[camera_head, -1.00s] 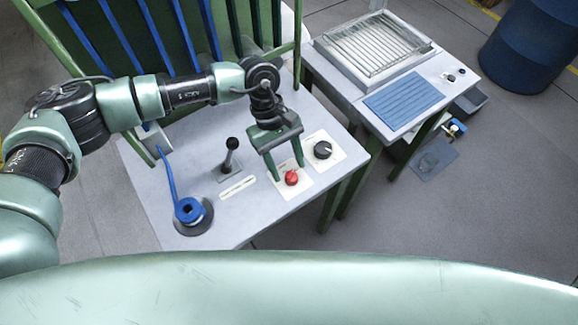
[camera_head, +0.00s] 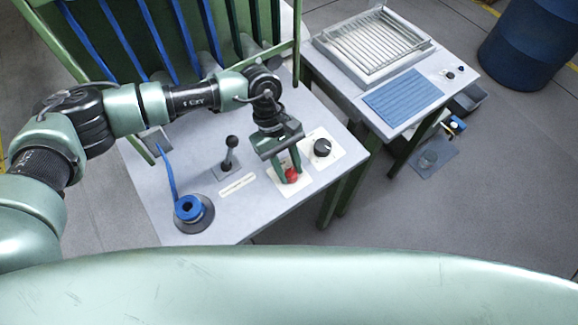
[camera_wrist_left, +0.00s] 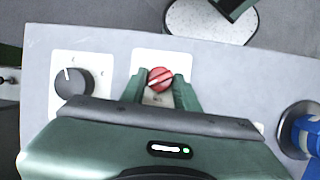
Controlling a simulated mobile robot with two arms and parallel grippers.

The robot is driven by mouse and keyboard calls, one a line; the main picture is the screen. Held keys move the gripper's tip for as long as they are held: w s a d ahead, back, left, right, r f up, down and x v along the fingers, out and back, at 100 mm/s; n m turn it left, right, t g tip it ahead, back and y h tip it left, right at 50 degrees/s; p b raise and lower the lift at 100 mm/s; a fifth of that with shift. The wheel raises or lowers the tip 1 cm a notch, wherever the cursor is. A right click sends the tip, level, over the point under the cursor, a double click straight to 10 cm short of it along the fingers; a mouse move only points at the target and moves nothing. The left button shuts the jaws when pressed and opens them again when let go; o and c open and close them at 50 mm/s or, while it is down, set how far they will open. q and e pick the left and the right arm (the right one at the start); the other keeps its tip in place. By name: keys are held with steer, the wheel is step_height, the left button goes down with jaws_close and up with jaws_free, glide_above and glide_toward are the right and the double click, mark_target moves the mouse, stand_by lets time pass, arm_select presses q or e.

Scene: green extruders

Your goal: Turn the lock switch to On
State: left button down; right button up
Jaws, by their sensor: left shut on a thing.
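The red rotary switch (camera_head: 291,174) sits on a white plate on the grey panel table (camera_head: 190,165). My left gripper (camera_head: 288,173) reaches down to it from above, and its fingers are shut on the knob. In the left wrist view the red switch (camera_wrist_left: 160,79) shows between the two fingertips (camera_wrist_left: 160,88), with a pale pointer line slanting across it. The labels on its plate are too small to read. My right gripper is not in view.
A black knob (camera_head: 322,148) on its own white plate is close to the right. A black lever (camera_head: 230,150) and a blue spool (camera_head: 189,208) stand to the left. A second table with a blue ribbed pad (camera_head: 403,100) stands at right.

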arm_select(q)
steer(key=n+t+b, duration=0.1)
steer(key=n+b, duration=0.1)
steer(key=n, duration=0.1)
steer(key=n+t+h+b, duration=0.1)
steer(key=n, duration=0.1)
steer(key=shift+s+a+f+n+b, duration=0.15)
steer(key=shift+s+n+b, duration=0.05)
steer(key=shift+n+b, duration=0.2)
steer(key=n+t+b, duration=0.1)
steer(key=n, duration=0.1)
steer(key=n+b, duration=0.2)
steer(key=shift+s+n+t+h, duration=0.15)
steer(key=shift+n+t+h, duration=0.15)
steer(key=shift+t, duration=0.1)
steer(key=shift+n+b, duration=0.5)
steer(key=shift+n, duration=0.1)
steer(key=shift+r+t, duration=0.2)
steer(key=shift+t, duration=0.1)
steer(key=c, duration=1.1)
jaws_free()
steer(key=b+v, duration=0.1)
steer(key=v, duration=0.6)
steer(key=shift+a+r, duration=0.15)
steer(key=shift+r, duration=0.25)
